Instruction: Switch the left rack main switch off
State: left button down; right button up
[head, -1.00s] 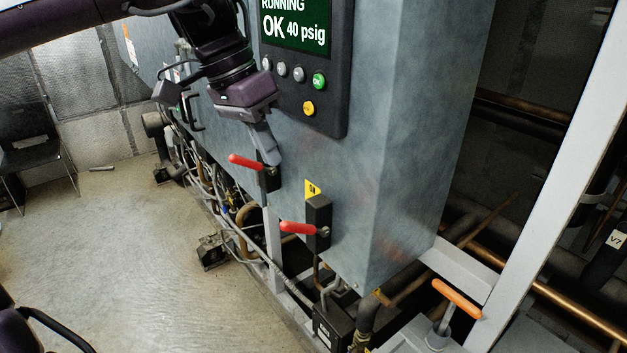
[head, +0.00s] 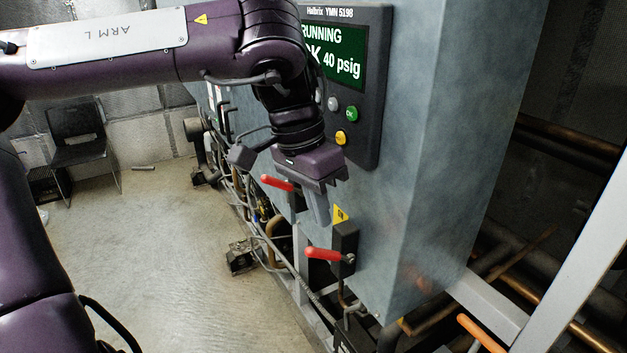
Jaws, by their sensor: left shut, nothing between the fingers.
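Two rotary switches with red handles are on the grey-blue cabinet front. The left switch's handle (head: 278,184) points left, almost level, tilted slightly; its dark body is partly hidden behind my gripper. The lower right switch's handle (head: 322,254) also points left, nearly level, on a black box (head: 345,243) under a yellow warning label. No readable text tells which rack each serves. My left gripper (head: 320,219) is shut and empty, fingers pointing down, just right of the left switch and above the lower one. I cannot tell if it touches the cabinet. My right gripper is out of view.
Above the gripper is a control panel (head: 369,140) with a green screen reading RUNNING and 40 psig, and several buttons. Pipes and hoses run below the cabinet. An orange handle (head: 481,334) is at bottom right.

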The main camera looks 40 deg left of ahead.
aim_at(331, 255)
pick_arm(q)
jog(key=p+x, duration=0.1)
jog(key=x, duration=0.3)
jog(key=shift+s, duration=0.1)
jog(key=shift+a, duration=0.1)
